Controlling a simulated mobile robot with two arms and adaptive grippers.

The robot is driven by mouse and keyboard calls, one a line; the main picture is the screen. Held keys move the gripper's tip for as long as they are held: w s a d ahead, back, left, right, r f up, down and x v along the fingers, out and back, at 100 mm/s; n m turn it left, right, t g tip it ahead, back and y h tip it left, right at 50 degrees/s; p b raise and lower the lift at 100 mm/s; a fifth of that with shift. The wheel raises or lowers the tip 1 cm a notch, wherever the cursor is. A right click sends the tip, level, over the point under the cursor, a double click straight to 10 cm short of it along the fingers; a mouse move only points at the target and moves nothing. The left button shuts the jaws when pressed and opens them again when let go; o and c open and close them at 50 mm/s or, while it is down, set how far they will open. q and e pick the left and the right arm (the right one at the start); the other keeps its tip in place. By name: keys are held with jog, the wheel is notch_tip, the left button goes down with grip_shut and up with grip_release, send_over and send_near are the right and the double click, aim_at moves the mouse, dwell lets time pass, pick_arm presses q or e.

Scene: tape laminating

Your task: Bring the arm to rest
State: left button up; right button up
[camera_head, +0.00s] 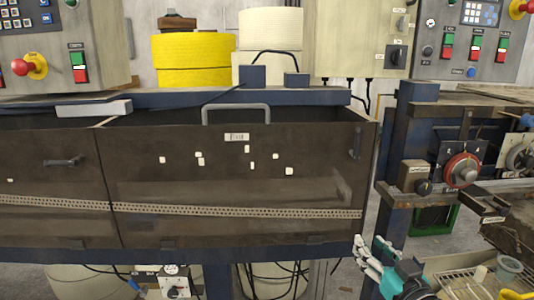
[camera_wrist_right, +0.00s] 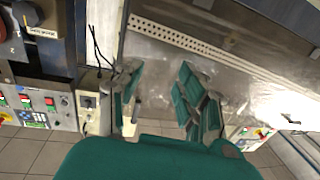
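My right gripper (camera_head: 372,250) is at the lower right of the head view, in front of the lower right corner of the brown machine cover (camera_head: 230,190). In the right wrist view the same gripper (camera_wrist_right: 158,92) shows two teal-padded fingers spread apart. The gap between them looks empty. The perforated strip of the cover (camera_wrist_right: 190,42) lies beyond the fingers in that view. My left gripper is in neither view.
A bench with a red dial (camera_head: 461,171) stands at the right. A tray (camera_head: 440,268) with a cup (camera_head: 508,268) lies low at the right, near my right arm. Control panels (camera_head: 470,40) and yellow rolls (camera_head: 193,60) are behind. A blue post (camera_head: 405,140) stands beside the cover.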

jog(key=s+a+f+g+h, duration=0.15)
jog(key=s+f+g, duration=0.4)
jog(key=f, duration=0.75)
jog(key=s+a+f+g+h, duration=0.1)
jog(key=s+f+g, duration=0.3)
jog(key=s+f, duration=0.6)
jog(key=s+a+f+g+h, duration=0.1)
jog(key=s+f+g, duration=0.4)
jog(key=s, duration=0.9)
notch_tip(320, 180, down, 26)
jog(key=r+b, duration=0.1)
jog(key=s+d+f+g+b, duration=0.1)
jog(key=s+d+f+g, duration=0.1)
jog(key=s+f, duration=1.6)
jog(key=shift+s+d+f+n, duration=0.15)
jog(key=shift+d+f+n, duration=0.15)
jog(key=shift+d+f, duration=0.4)
jog(key=shift+a, duration=0.1)
